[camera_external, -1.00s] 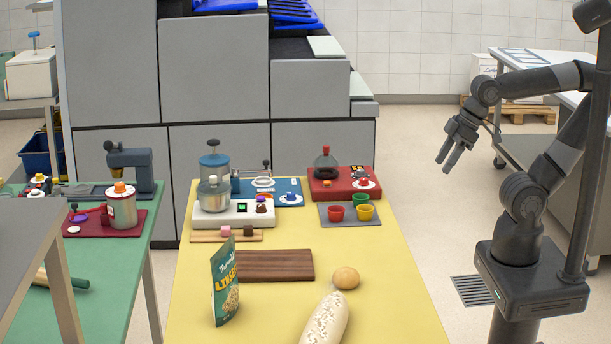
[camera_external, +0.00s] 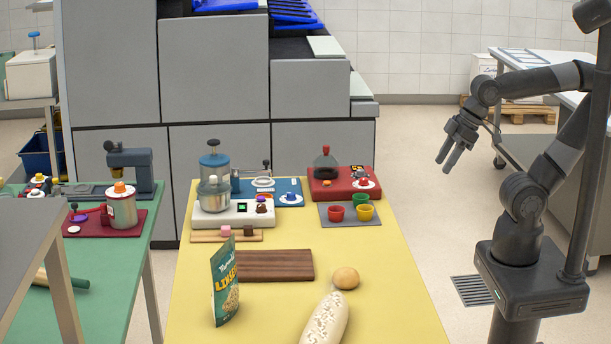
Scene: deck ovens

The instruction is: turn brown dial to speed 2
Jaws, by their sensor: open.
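A small brown dial (camera_external: 262,207) sits on the front right of a white appliance base (camera_external: 236,216) at the back left of the yellow table. A small lit green display (camera_external: 242,208) is just left of the dial. A metal and clear vessel (camera_external: 214,193) stands on the left of the same base. The dial's pointer and speed marks are too small to read. My gripper (camera_external: 448,163) is open and empty. It hangs in the air right of the table, far from the dial, fingers pointing down.
A grey tray (camera_external: 326,215) with red, green and yellow cups and a red-based device (camera_external: 318,190) stand right of the dial.

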